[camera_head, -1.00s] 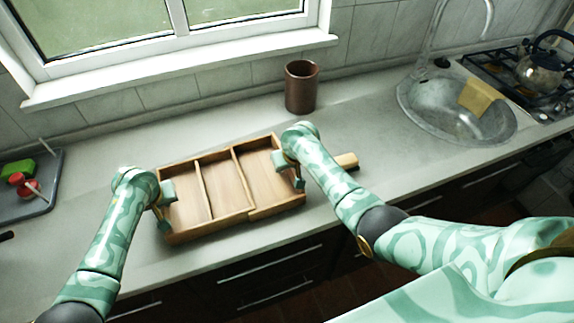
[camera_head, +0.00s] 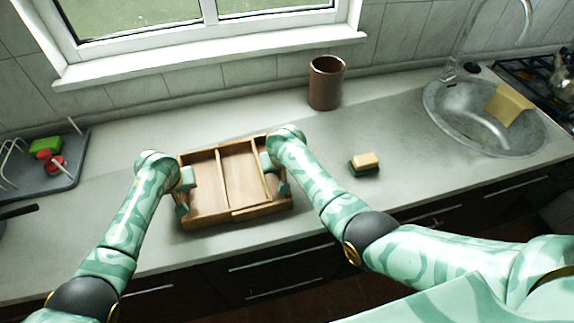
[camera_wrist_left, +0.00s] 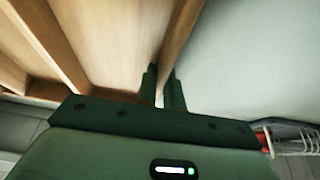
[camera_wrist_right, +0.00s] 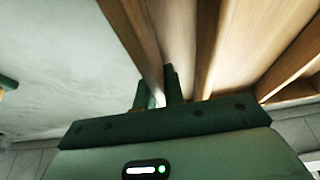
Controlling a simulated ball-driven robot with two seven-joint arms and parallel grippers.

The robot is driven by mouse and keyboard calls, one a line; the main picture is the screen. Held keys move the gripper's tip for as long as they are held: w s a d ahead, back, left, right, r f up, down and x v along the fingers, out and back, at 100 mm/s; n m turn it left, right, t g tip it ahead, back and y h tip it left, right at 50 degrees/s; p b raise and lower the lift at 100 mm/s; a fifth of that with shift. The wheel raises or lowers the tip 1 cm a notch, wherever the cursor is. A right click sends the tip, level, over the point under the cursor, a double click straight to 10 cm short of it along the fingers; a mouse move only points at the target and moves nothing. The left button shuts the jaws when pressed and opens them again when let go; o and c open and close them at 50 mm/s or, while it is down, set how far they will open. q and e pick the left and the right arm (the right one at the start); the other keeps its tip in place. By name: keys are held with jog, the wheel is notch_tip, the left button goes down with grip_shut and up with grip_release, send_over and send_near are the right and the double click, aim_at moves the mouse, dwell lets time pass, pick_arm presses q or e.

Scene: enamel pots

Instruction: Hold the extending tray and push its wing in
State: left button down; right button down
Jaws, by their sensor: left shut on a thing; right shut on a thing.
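The wooden extending tray (camera_head: 237,213) lies on the counter in the head view, with its wing (camera_head: 262,209) at the right end slid most of the way in. The right compartment is now a narrow strip. My left gripper (camera_head: 185,193) is shut on the tray's left end wall, which shows between the fingers in the left wrist view (camera_wrist_left: 166,88). My right gripper (camera_head: 275,175) is shut on the wing's end wall; the right wrist view (camera_wrist_right: 157,93) shows that wall between its fingers. My right forearm hides part of the wing.
A sponge (camera_head: 365,162) lies to the right of the tray. A brown cup (camera_head: 326,83) stands behind, near the wall. A grey dish rack tray (camera_head: 62,180) is at the left, the sink (camera_head: 485,115) at the right. The counter between tray and sponge is clear.

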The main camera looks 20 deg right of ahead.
jog(key=c, duration=1.5)
grip_release()
